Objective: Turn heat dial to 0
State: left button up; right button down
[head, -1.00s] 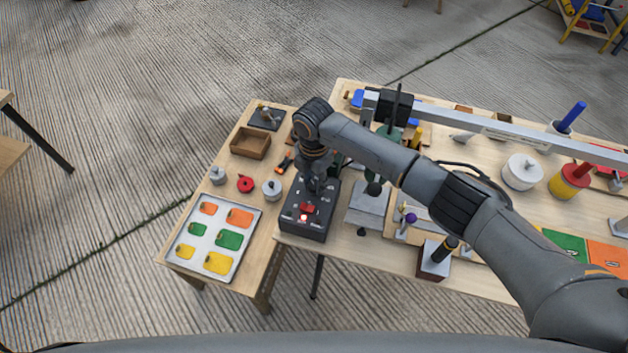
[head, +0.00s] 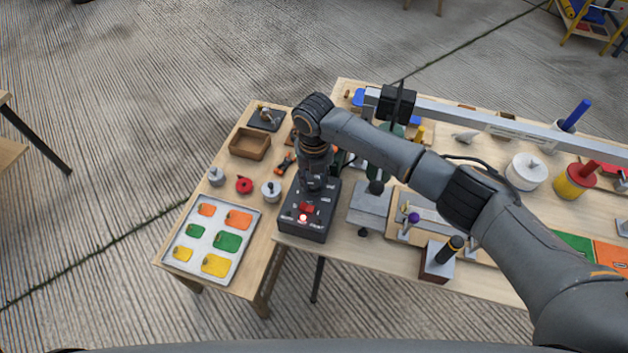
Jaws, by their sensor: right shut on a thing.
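A dark control box (head: 308,227) stands at the left end of the long wooden table. Its top carries a red switch (head: 306,208), a lit red lamp (head: 303,218) and small white markings too small to read. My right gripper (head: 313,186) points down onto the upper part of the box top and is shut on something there. The heat dial is hidden under the gripper, so its setting cannot be read. My left gripper is out of view.
A small table on the left holds a white tray (head: 194,249) of coloured tags, a wooden box (head: 249,144) and several small weights. A metal press with a grey base (head: 369,205) stands close right of the control box. A long grey beam (head: 480,121) crosses behind my arm.

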aim_at(314, 184)
jog(key=shift+n+b, duration=0.4)
jog(key=shift+n, duration=1.3)
jog(key=c, duration=1)
grip_release()
jog(key=shift+r, duration=0.2)
notch_tip(314, 184, up, 12)
jog(key=shift+f, duration=0.15)
